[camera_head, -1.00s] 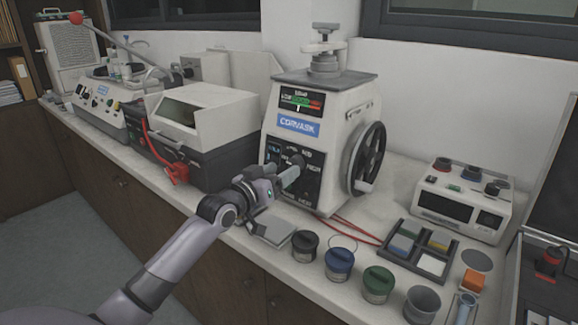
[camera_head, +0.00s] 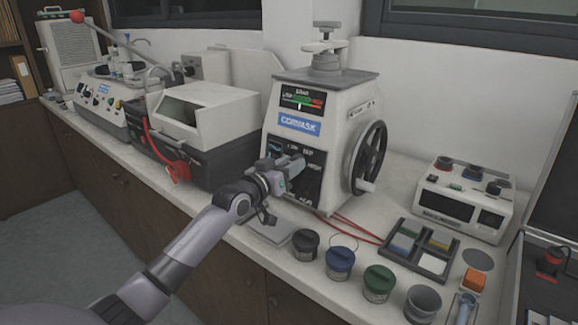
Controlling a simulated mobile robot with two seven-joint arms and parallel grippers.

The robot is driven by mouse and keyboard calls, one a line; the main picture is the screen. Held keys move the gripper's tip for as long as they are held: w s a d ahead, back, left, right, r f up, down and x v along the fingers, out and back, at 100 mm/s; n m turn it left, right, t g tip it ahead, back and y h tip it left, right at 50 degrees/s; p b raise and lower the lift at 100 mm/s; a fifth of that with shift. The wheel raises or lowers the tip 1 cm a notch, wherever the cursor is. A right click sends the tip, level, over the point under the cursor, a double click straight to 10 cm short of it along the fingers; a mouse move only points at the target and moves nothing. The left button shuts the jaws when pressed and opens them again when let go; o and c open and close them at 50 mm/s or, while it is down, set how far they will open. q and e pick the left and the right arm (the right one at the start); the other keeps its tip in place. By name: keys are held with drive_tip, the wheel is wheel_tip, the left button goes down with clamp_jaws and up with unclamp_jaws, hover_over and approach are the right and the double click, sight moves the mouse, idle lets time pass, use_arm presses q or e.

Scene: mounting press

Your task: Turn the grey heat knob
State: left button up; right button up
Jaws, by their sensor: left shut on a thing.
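The mounting press (camera_head: 320,135) stands in the middle of the counter, with a black control panel (camera_head: 310,189) on its front. The grey heat knob is on this panel, mostly hidden behind my left gripper. My left gripper (camera_head: 291,165) reaches in from the lower left and is shut at the upper part of the panel, on what appears to be the grey heat knob. The gauge (camera_head: 302,101) above the blue label shows a coloured scale. My right gripper is not in view.
A black handwheel (camera_head: 369,158) sticks out on the press's right side. Several jars, such as the blue one (camera_head: 339,262), line the counter's front edge. A sorting tray (camera_head: 419,247) and a white device (camera_head: 463,200) stand to the right. A white-lidded machine (camera_head: 203,120) is close on the left.

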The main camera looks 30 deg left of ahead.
use_arm(q)
drive_tip(key=shift+m, duration=0.4)
drive_tip(key=m+g+h+p, duration=0.1)
drive_tip(key=m, duration=0.7)
drive_tip(key=m+g+h+p, duration=0.1)
drive_tip(key=m+p, duration=0.1)
drive_tip(key=m, duration=0.6)
drive_tip(key=m+g+h+p, duration=0.1)
drive_tip(key=m, duration=0.7)
drive_tip(key=shift+a+r+m+p, duration=0.1)
drive_tip(key=shift+r+m+p, duration=0.05)
drive_tip(key=shift+m+p, duration=0.25)
